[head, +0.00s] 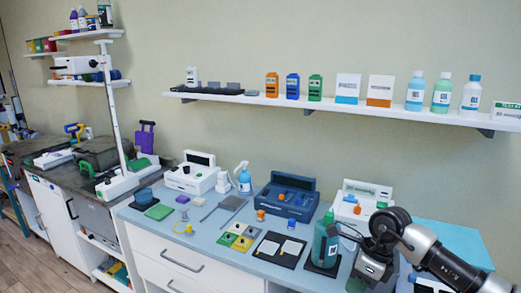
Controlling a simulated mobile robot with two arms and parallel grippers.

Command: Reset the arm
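One dark and silver arm of mine comes in from the lower right and bends at a black joint above the worktop (140,217). Its dark gripper end (371,268) is low in the picture, just right of a green bottle (326,243). The fingers are not clearly visible, so I cannot tell whether they are open or shut, or whether they touch the bottle. The bottle stands upright on a dark mat. My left gripper is not in view.
A dark blue open case (287,197), a white box device (192,178), a spray bottle (245,180) and coloured pads (237,236) lie on the worktop. A wall shelf (340,106) carries bottles and boxes. A white case (360,200) stands close behind my arm.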

